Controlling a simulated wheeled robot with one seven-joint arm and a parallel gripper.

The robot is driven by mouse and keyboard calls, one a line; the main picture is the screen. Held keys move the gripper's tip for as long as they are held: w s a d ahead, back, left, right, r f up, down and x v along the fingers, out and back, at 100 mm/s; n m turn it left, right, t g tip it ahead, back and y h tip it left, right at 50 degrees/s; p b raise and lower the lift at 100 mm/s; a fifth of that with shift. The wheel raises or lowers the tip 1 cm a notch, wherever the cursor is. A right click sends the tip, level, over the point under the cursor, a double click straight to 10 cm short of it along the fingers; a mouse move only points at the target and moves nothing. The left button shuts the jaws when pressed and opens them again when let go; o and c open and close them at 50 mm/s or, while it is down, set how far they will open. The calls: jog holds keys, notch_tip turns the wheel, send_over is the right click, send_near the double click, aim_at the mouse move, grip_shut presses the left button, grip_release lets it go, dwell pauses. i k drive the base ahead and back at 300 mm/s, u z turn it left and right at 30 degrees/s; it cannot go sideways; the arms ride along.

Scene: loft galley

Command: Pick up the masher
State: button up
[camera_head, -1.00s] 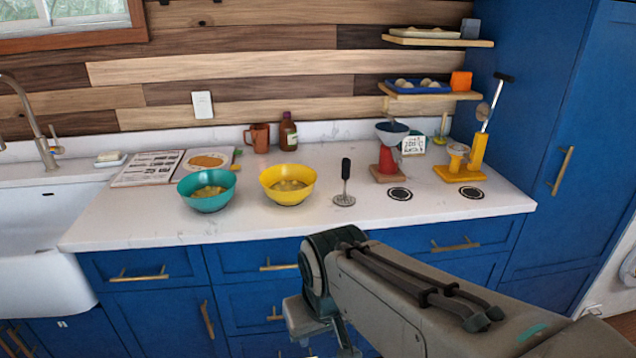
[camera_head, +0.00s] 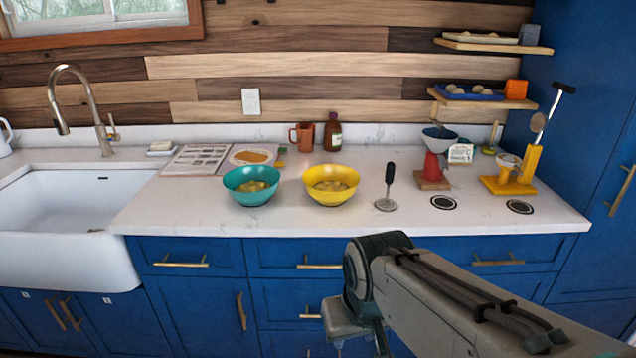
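The masher (camera_head: 388,188) stands upright on the white counter, with a black handle on top and a round metal head at the bottom. It is just right of the yellow bowl (camera_head: 331,184), apart from it. My arm reaches in from the lower right, in front of the blue drawers and below the counter top. My gripper (camera_head: 358,345) is at the bottom edge of the view, mostly cut off or hidden by the arm. Its fingers cannot be made out. Nothing touches the masher.
A teal bowl (camera_head: 251,185) stands left of the yellow one. Right of the masher are a red stand with a funnel (camera_head: 432,168), two black discs and a yellow stand (camera_head: 508,184). The counter front (camera_head: 330,221) is clear. A sink (camera_head: 70,220) is at left.

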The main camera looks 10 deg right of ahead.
aim_at(386, 204)
jog(key=k, duration=0.4)
jog(key=z, duration=1.35)
jog(key=i, duration=1.6)
jog(key=u, duration=1.15)
jog(key=i, duration=0.35)
jog(key=u, duration=0.35)
